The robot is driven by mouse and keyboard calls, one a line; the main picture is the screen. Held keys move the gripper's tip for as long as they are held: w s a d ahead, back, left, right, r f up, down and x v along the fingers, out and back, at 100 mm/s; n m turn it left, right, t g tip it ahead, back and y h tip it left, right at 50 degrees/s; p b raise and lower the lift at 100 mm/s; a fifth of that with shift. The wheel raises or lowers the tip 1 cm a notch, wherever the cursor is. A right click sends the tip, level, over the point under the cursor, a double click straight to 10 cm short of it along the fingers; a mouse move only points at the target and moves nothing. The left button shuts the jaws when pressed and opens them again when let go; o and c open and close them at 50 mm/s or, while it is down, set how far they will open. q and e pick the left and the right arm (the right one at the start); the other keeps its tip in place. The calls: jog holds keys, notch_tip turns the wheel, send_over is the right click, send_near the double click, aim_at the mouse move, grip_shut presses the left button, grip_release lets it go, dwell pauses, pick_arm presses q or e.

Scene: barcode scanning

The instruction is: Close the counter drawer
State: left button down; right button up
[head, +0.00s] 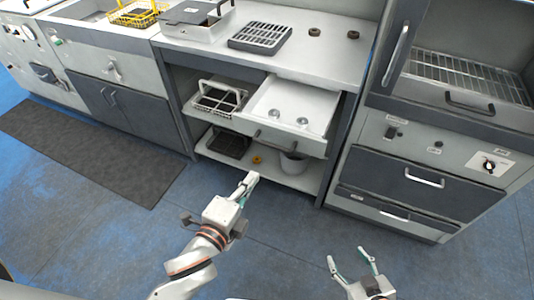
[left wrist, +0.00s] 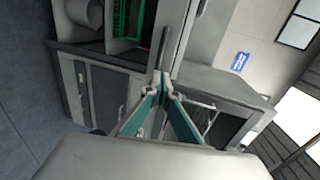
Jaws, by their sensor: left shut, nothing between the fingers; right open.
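The counter drawer (head: 287,111) is pulled out from under the counter top in the head view. Its inside is white and holds two small round things. Its front panel (head: 275,133) faces my side. My left gripper (head: 248,181) is shut and empty, in front of the counter and apart from the drawer front in the head view. Its closed fingertips (left wrist: 162,82) show in the left wrist view, where they appear close to a bar handle; I cannot tell whether they touch it. My right gripper (head: 351,262) is open and empty, low over the floor.
Shelves under the counter hold a wire basket (head: 218,100), a dark rack (head: 228,142) and a light pot (head: 293,163). The counter top (head: 275,55) carries a black grate (head: 260,37). An oven cabinet (head: 420,180) stands right. The floor (head: 300,220) in front is clear.

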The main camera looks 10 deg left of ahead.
aim_at(273, 147)
pick_arm(q)
jog(key=x, duration=1.2)
jog(key=shift+b, duration=0.3)
jog(key=shift+w, duration=0.25)
